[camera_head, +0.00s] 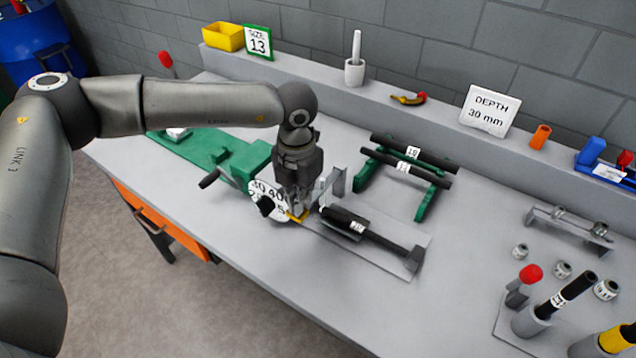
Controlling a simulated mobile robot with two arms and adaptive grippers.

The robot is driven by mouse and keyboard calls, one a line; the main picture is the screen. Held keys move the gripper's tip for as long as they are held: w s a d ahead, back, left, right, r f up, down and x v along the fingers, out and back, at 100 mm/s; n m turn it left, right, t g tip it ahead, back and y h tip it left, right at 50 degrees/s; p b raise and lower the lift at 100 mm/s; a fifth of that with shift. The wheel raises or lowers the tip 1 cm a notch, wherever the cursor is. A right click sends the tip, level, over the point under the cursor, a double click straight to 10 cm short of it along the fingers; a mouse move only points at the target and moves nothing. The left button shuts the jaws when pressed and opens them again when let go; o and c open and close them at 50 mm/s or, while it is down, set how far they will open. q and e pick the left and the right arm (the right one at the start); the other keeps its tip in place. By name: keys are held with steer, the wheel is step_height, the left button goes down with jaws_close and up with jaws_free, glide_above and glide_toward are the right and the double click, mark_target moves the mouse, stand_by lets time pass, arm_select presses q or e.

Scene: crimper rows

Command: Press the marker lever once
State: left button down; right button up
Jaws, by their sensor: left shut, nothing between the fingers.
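Two levers with red knobs show; which one is the marker lever I cannot tell. One red-knobbed lever (530,274) stands at the front right on a small base beside a grey cup. The other red-knobbed lever (167,62) stands at the back left, behind my left arm. My left gripper (301,212) is shut and empty, pointing down beside a white numbered dial (264,201) in the middle of the bench. It is far from both red knobs and partly hides the dial and the end of a black hose (380,237). My right gripper is not in view.
The hose lies on a grey plate (405,268). A green rack (426,203) with black hoses stands behind it. Several metal rings, a cup with a black rod (572,288) and a depth sign (489,111) are to the right. The front middle of the bench is clear.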

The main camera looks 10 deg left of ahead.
arm_select(q)
steer(key=shift+w+r+p, duration=0.1)
steer(key=shift+r+p, duration=0.55)
steer(key=shift+r, duration=0.5)
step_height(320, 180, up, 8)
steer(key=p, duration=0.3)
steer(key=shift+f, duration=0.2)
